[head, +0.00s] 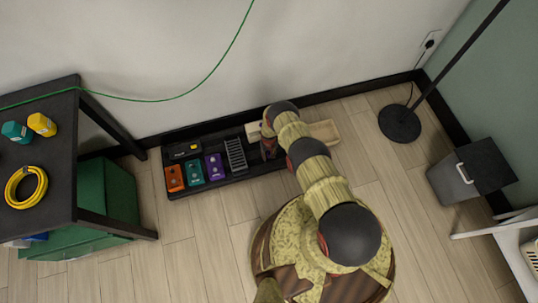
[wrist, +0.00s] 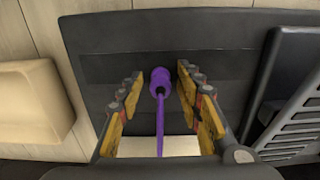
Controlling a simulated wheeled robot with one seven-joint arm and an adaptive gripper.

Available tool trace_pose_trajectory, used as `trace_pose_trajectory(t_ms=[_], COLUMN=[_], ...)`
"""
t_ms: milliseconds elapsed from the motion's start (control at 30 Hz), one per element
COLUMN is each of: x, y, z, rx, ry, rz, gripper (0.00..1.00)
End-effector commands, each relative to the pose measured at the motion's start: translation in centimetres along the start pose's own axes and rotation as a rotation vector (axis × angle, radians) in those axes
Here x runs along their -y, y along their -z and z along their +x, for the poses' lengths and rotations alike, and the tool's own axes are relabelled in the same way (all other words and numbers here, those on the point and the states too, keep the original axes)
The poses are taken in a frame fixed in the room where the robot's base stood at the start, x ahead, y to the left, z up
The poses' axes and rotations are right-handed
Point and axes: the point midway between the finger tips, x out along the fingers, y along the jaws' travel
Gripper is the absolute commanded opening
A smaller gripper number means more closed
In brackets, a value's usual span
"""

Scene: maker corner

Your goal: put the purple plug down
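The purple plug (wrist: 160,82) shows in the wrist view between my gripper's fingers, with a thin purple stem or cord running down the picture from it. My gripper (wrist: 160,76) has its fingers apart, with a visible gap on each side of the plug. Dark tray surface lies behind the plug; I cannot tell whether the plug touches it. In the head view my gripper (head: 268,147) is over the right part of the long black tray (head: 215,185) by the wall, and the plug is hidden there.
The tray also holds orange (head: 174,178), teal (head: 194,172) and purple (head: 214,167) boxes and a slotted rack (head: 235,154). A pale wooden piece (head: 324,132) is right of my gripper. A dark table (head: 60,130) stands left, a lamp base (head: 399,124) and bin (head: 452,184) right.

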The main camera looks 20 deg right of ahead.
Motion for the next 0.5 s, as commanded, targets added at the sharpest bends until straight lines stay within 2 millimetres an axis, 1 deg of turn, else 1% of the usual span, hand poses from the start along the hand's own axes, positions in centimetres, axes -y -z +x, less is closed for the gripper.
trace_pose_trajectory(t_ms=[200,500], x=[0.0,0.0], y=[0.1,0.1], z=[-1.4,-7.9], rx=[-0.001,-0.001], ry=[0.0,0.0], rz=[0.0,0.0], gripper=[0.36,0.36])
